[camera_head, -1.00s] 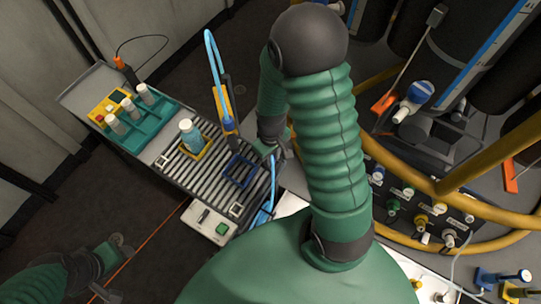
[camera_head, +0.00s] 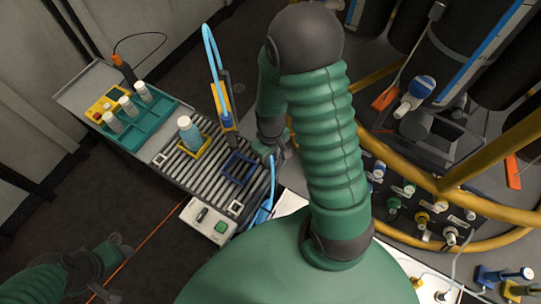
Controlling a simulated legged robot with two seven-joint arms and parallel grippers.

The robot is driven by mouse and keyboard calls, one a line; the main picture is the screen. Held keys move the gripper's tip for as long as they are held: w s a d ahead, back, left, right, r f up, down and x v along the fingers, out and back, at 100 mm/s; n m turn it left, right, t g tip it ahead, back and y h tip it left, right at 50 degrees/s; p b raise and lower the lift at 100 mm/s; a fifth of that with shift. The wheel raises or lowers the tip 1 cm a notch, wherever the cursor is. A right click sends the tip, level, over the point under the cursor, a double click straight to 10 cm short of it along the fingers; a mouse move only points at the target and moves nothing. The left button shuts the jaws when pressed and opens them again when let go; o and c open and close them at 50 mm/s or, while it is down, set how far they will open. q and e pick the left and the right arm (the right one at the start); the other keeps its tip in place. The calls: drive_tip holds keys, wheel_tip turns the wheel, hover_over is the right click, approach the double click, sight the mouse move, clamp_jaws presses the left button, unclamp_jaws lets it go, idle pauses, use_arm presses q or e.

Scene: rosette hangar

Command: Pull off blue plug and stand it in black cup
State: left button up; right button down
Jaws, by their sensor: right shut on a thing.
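My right gripper (camera_head: 274,152) is beyond my large green arm, over the right edge of the slatted bench. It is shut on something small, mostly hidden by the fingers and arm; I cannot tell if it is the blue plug. A blue hose (camera_head: 272,183) hangs just below it. Another blue hose (camera_head: 208,50) arches down to a blue fitting (camera_head: 227,121) at a yellow and black holder, left of the gripper. I cannot make out a black cup. My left gripper (camera_head: 112,268) is at the lower left, dim, apparently open and empty, above the floor.
The slatted bench (camera_head: 186,166) carries a teal rack (camera_head: 148,125) of white-capped bottles, a pale blue bottle (camera_head: 189,133) and a dark blue square frame (camera_head: 239,169). A control box (camera_head: 207,220) is at its front. A connector panel (camera_head: 408,205) and yellow pipes (camera_head: 505,150) are right.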

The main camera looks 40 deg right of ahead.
drive_tip(key=shift+f, duration=0.15)
drive_tip(key=c, duration=1.3)
unclamp_jaws()
drive_tip(key=shift+s, duration=0.15)
drive_tip(key=shift+o, duration=0.9)
drive_tip(key=shift+s, duration=0.1)
